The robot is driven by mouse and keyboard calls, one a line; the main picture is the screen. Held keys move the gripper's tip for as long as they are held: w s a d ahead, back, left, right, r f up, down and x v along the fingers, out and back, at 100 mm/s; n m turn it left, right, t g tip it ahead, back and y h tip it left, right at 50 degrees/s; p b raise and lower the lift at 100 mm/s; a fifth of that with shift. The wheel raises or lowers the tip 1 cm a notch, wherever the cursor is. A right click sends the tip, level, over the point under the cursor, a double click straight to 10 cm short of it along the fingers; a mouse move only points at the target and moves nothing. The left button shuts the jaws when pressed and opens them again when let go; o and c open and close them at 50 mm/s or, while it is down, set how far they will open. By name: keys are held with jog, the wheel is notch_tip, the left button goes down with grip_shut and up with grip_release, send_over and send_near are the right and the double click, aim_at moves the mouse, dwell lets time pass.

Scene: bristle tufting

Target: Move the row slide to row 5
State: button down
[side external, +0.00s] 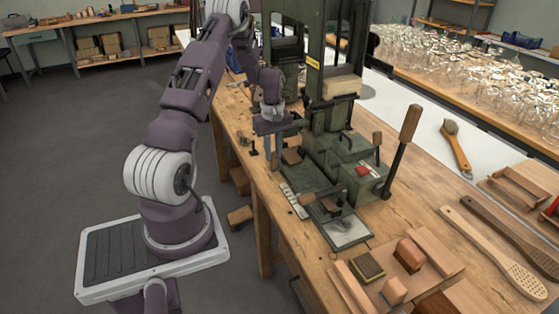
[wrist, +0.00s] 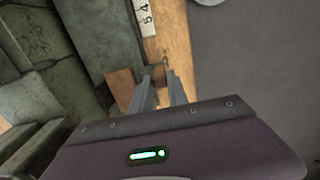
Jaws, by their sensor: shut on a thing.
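My gripper (side external: 268,152) reaches down at the left edge of the green tufting machine (side external: 325,140). In the wrist view its fingers (wrist: 162,82) are close together, shut on a small upright part of what looks like the row slide (wrist: 158,70). The fingers hide most of that part. A white number scale (wrist: 145,16) lies ahead of the fingertips, with a 5 and a 4 readable. It also shows in the side view (side external: 293,200), too small to read. Which number the slide stands at cannot be told.
A wooden block (wrist: 121,88) sits just left of the fingers, and green machine parts (wrist: 55,65) stand further left. In the side view, a lever with a wooden handle (side external: 410,122) rises at the machine's right. A wooden tray with blocks (side external: 408,262) lies in front.

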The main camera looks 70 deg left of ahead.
jog(key=a, duration=0.6)
jog(key=shift+a, duration=0.3)
jog(key=shift+r, duration=0.1)
jog(key=c, duration=1.3)
grip_release()
notch_tip(320, 180, up, 7)
